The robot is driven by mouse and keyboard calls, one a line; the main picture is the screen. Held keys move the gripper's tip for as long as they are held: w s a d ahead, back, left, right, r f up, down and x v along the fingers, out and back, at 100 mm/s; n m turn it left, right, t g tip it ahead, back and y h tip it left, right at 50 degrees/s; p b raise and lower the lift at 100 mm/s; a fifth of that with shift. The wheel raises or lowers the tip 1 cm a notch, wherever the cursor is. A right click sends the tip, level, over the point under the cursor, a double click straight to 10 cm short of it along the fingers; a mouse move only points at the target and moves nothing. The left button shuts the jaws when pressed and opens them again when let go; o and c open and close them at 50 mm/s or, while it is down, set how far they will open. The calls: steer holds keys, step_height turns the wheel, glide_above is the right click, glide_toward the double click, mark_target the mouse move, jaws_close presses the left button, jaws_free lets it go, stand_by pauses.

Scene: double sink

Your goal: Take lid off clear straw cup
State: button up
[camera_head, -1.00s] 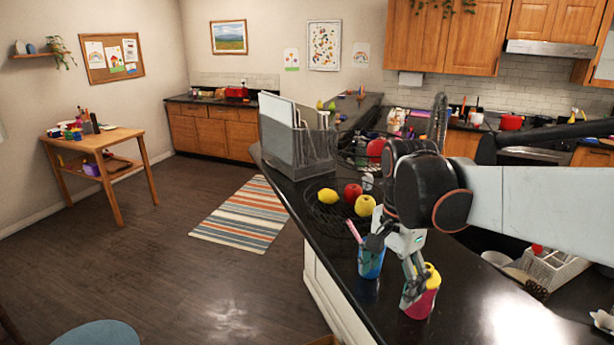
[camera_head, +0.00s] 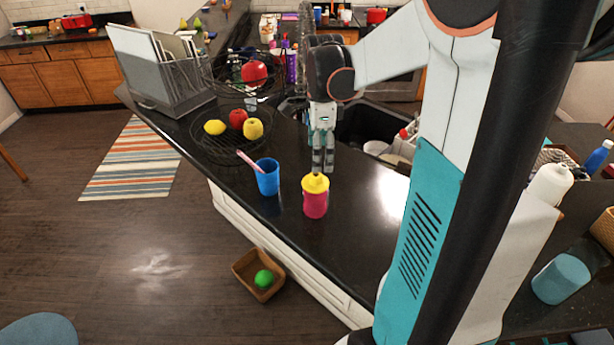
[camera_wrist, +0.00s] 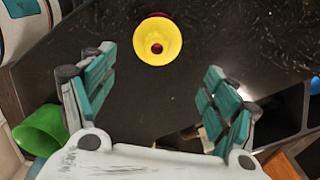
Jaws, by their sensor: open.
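A pink cup (camera_head: 316,206) with a yellow lid (camera_head: 315,183) stands upright on the dark counter, near its front edge. In the wrist view, the round yellow lid (camera_wrist: 157,41) has a hole in its middle and lies just beyond my fingers. My gripper (camera_head: 323,170) is open and empty, pointing down behind the lid in the head view; whether it touches cannot be told there. The wrist view shows wide space between my fingers (camera_wrist: 158,85). A blue cup (camera_head: 268,179) with a pink straw (camera_head: 247,159) stands to the left. No plainly clear cup shows.
A wire basket (camera_head: 222,155) with fruit and a mesh file holder (camera_head: 172,90) stand behind the cups. The sink (camera_head: 370,125) lies behind my gripper. A wooden box (camera_head: 244,268) with a green ball is on the floor. Counter right of the pink cup is clear.

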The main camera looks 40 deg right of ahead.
mark_target(316, 175)
step_height(316, 175, down, 2)
steer(key=shift+f, duration=0.25)
steer(key=f, duration=0.2)
steer(key=a+f, duration=0.1)
steer(key=f, duration=0.2)
steer(key=shift+a, duration=0.15)
steer(key=c, duration=1)
